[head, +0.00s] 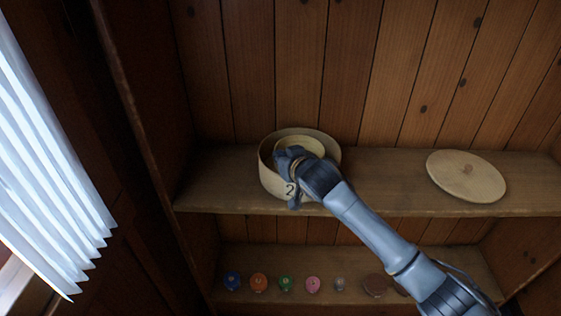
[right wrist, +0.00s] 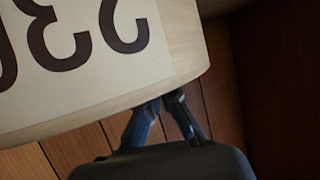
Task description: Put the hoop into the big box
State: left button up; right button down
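The big box (head: 270,178) is a pale round wooden box, open at the top, on the upper shelf in the head view. In the right wrist view its side, with a white label with large dark digits (right wrist: 75,60), fills the upper left, upside down. A pale ring, seemingly the hoop (head: 312,144), shows inside the box's rim, partly hidden by my gripper. My right gripper (head: 290,158) is over the front of the box at its rim. In the right wrist view its fingers (right wrist: 163,112) pass behind the box's edge, their tips hidden. My left gripper is not in view.
A round pale lid (head: 462,185) with a small knob lies on the upper shelf (head: 375,190) to the right, with free board between. Several coloured spools (head: 285,284) stand in a row on the lower shelf. A bright blind (head: 40,150) is at the left.

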jog(key=shift+r, duration=0.1)
jog(key=shift+f, duration=0.6)
jog(key=c, duration=1.5)
grip_release()
jog(key=shift+r, duration=0.1)
jog(key=shift+r, duration=0.3)
jog(key=shift+s+d+r, duration=0.1)
jog(key=shift+s+r, duration=0.1)
jog(key=shift+r, duration=0.15)
jog(key=v, duration=1.1)
jog(key=shift+s+r, duration=0.1)
jog(key=shift+s, duration=0.2)
